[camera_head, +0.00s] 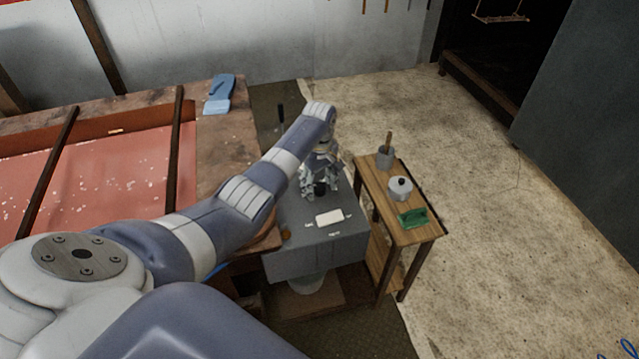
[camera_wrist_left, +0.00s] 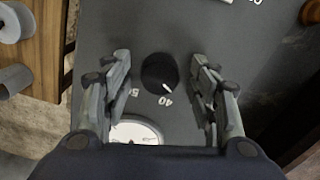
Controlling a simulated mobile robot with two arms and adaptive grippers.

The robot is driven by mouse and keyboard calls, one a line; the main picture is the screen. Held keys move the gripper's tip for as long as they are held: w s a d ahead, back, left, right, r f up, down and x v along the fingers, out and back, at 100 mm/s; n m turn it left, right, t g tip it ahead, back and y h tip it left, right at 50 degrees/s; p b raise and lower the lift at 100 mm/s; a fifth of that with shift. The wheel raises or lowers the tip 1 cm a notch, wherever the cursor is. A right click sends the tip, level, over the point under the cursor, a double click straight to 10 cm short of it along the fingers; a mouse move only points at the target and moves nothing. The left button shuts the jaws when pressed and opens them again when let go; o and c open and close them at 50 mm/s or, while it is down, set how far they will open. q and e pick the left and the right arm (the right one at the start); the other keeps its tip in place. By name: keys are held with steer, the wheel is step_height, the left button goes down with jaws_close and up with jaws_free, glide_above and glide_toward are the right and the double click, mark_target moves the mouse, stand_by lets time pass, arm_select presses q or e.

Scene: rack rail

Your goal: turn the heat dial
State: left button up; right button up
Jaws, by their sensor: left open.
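The heat dial is a round black knob (camera_wrist_left: 160,73) with a white pointer mark, on the top face of a grey box (camera_head: 313,247). In the left wrist view its pointer is toward the lower right, near the printed number 40. In the head view the dial (camera_head: 320,188) is a small dark disc below my left gripper (camera_head: 320,186). In the left wrist view my left gripper (camera_wrist_left: 162,85) is open, with one finger on each side of the dial and a gap to it on both sides. A white round gauge (camera_wrist_left: 136,132) is partly hidden by my wrist. My right gripper is not in view.
A small wooden table (camera_head: 424,238) stands right of the box with a grey cup (camera_head: 386,160), a lidded pot (camera_head: 400,189) and a green object (camera_head: 413,218). A workbench with a red panel (camera_head: 90,180) is at left; a blue item (camera_head: 219,95) lies on it.

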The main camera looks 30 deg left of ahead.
arm_select(q)
steer(key=c, duration=0.8)
steer(key=shift+c, duration=1.4)
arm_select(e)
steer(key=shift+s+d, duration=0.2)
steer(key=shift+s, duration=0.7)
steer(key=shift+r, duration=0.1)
